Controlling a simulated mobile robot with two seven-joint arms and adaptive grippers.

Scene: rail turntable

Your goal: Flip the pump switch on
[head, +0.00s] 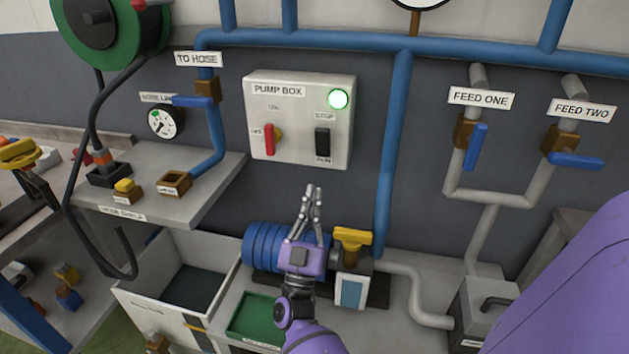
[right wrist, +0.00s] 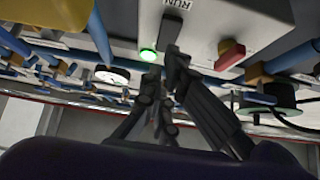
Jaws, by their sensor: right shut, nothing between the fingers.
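The pump box (head: 301,119) is a white panel on the grey wall. Its black switch (head: 322,142) sits between the labels STOP above and RUN below; I cannot tell which way it is tipped. A round lamp (head: 338,99) at its upper right glows green. A red handle (head: 269,140) is at its left. My right gripper (head: 312,191) is shut and empty, below the box in the head view, fingers pointing up. In the right wrist view its fingers (right wrist: 168,80) overlap the area by the black switch (right wrist: 171,28); contact cannot be told. My left gripper is out of view.
A blue pump motor (head: 262,247) and a yellow-handled valve (head: 350,240) stand by my right gripper. A blue pipe (head: 393,150) runs down right of the box. A shelf (head: 200,190) with small parts is at left.

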